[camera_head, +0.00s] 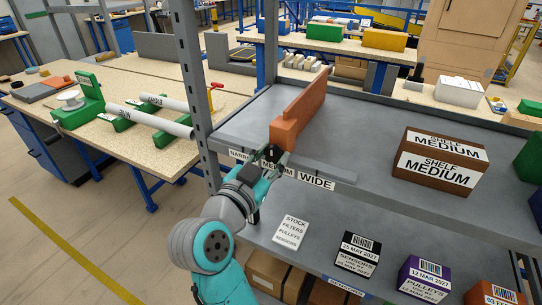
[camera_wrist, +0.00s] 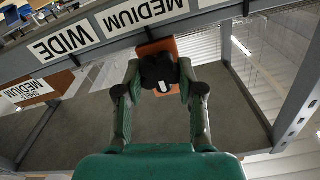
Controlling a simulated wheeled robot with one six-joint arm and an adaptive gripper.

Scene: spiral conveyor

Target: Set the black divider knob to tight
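The black divider knob (camera_wrist: 158,70) is on the front end of an orange divider (camera_head: 300,113), which stands on the upper grey shelf. The knob bears a small white mark. My gripper (camera_head: 272,155) is at the shelf's front edge. In the wrist view its two fingertips (camera_wrist: 160,80) lie on either side of the knob, close against it. The label strip reads NARROW (camera_head: 239,154), partly covered by my gripper, MEDIUM (camera_head: 279,170) and WIDE (camera_head: 316,183). The divider's front end is near the NARROW and MEDIUM labels, left of WIDE. I see no label reading tight.
A brown box labelled SHELF MEDIUM (camera_head: 438,162) stands to the right on the upper shelf. A grey rack post (camera_head: 192,85) rises just left of my gripper. Labelled boxes stand on the lower shelf, including a black one (camera_head: 357,252).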

